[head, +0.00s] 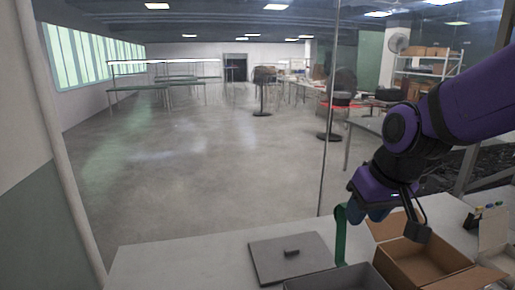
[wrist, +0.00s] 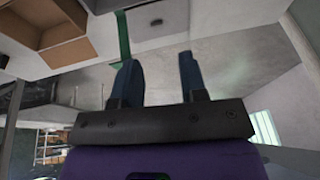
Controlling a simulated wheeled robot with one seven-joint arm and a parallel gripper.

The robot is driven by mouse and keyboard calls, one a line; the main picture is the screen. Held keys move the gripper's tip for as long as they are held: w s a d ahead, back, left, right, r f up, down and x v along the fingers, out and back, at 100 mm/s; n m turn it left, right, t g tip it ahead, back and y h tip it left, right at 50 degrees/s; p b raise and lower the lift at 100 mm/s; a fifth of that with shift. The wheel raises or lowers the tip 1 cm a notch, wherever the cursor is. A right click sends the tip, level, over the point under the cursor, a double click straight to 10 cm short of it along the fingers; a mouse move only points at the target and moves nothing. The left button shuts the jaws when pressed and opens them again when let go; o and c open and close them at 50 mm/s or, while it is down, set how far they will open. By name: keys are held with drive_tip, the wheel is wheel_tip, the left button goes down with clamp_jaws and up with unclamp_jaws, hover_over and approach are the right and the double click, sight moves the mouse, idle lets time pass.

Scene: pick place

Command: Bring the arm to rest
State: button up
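My gripper (head: 365,212) is at the end of my purple arm, at the right of the head view, above the table and just left of the open cardboard box. In the wrist view my gripper (wrist: 160,75) shows two blue fingers spread apart. Nothing is between them. The fingers are open and empty.
An open cardboard box (head: 425,262) stands on the white table (head: 185,262). A grey board (head: 291,258) with a small dark object (head: 291,253) on it lies to the left. A green upright strip (head: 340,236) stands near my gripper. A grey bin (head: 340,280) is at the front edge.

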drive_tip(key=s+d+r+m+t+h, duration=0.1)
drive_tip(key=s+d+r+m+t, duration=0.1)
drive_tip(key=s+d+r, duration=0.6)
drive_tip(key=shift+s+d+h, duration=0.3)
drive_tip(key=shift+s+d, duration=1)
drive_tip(key=shift+s, duration=0.45)
